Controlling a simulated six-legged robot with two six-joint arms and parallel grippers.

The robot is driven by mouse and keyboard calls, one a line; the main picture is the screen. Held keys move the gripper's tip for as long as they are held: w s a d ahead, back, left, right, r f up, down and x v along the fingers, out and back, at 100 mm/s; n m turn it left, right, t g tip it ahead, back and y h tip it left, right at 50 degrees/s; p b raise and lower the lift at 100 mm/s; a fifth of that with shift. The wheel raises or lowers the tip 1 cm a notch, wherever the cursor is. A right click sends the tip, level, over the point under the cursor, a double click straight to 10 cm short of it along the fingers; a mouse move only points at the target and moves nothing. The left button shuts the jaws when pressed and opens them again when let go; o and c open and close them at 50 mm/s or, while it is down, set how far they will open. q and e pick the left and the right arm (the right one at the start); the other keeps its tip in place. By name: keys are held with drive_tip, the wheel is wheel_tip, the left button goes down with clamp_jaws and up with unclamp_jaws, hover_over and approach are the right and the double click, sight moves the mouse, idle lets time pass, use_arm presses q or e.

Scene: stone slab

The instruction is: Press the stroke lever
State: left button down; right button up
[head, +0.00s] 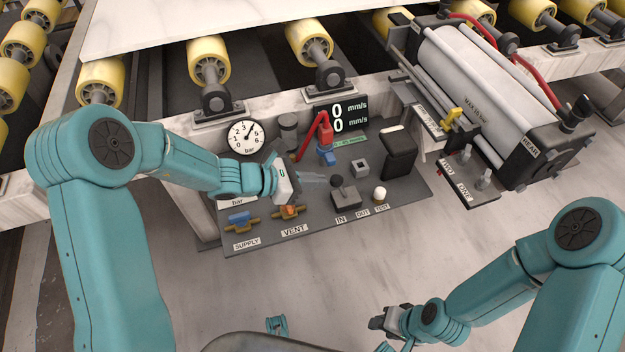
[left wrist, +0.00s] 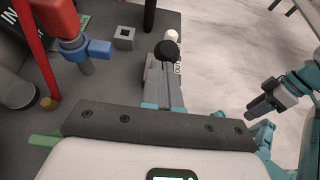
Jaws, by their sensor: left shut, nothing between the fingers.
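The stroke lever (head: 338,181) is a short stick with a black knob on a grey box, behind the IN and OUT labels on the dark panel. Its black knob also shows in the left wrist view (left wrist: 166,49), just past my fingertips. My left gripper (head: 321,181) is shut and empty, close to the left of the lever. Whether it touches the knob I cannot tell. In the left wrist view the fingers hide the lever's base. My right gripper (head: 380,322) hangs low, away from the panel; its finger opening is unclear.
The panel (head: 300,238) also carries a blue supply valve (head: 238,218), an orange vent valve (head: 288,211), a red and blue regulator (head: 326,150), a white test button (head: 379,194) and a black box (head: 398,153). A gauge (head: 246,137) stands behind. The floor in front is clear.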

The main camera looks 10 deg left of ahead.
sight(336, 175)
use_arm(q)
drive_tip(key=d+r+y+p, duration=0.1)
drive_tip(key=p, duration=0.2)
drive_tip(key=w+d+r+g+y+p, duration=0.1)
drive_tip(key=r+p, duration=0.1)
drive_tip(key=p, duration=0.2)
drive_tip(key=shift+w+d+p, duration=0.15)
drive_tip(key=shift+p, duration=0.15)
drive_tip(key=w+d+g+y+p, duration=0.1)
drive_tip(key=d+p, duration=0.1)
drive_tip(key=p, duration=0.2)
drive_tip(key=shift+w+r+y, duration=0.15)
drive_tip(key=shift+y, duration=0.15)
drive_tip(key=shift+w+d+p, duration=0.15)
drive_tip(key=shift+w+d, duration=0.4)
drive_tip(key=shift+d, duration=0.3)
drive_tip(key=shift+w+d+p, duration=0.15)
drive_tip(key=shift+w+d, duration=0.35)
drive_tip(key=shift+d, duration=0.35)
